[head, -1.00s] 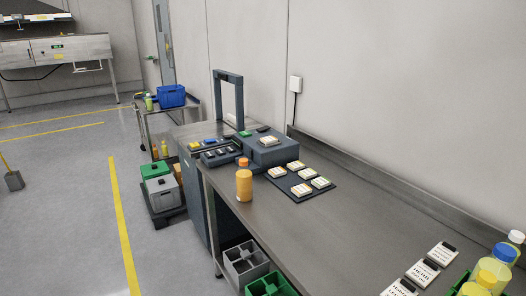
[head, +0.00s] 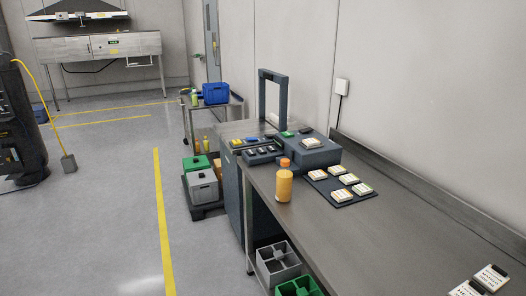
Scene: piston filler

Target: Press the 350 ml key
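A dark machine (head: 308,153) with a tall square frame (head: 272,95) stands at the far end of the steel table. Its front panel (head: 262,154) carries several small dark keys, with yellow and blue parts behind them. The key labels are too small to read, so I cannot tell which is the 350 ml key. A light block (head: 312,143) sits on the machine's top. An orange bottle (head: 284,182) with an orange cap stands upright on the table in front of the machine. Neither of my grippers is in view.
A dark mat (head: 338,188) holds several light label blocks. More cards (head: 490,277) lie at the near right. Grey (head: 278,262) and green crates sit below the table. Open floor lies left of the crate stack (head: 203,185), with a yellow line (head: 163,220).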

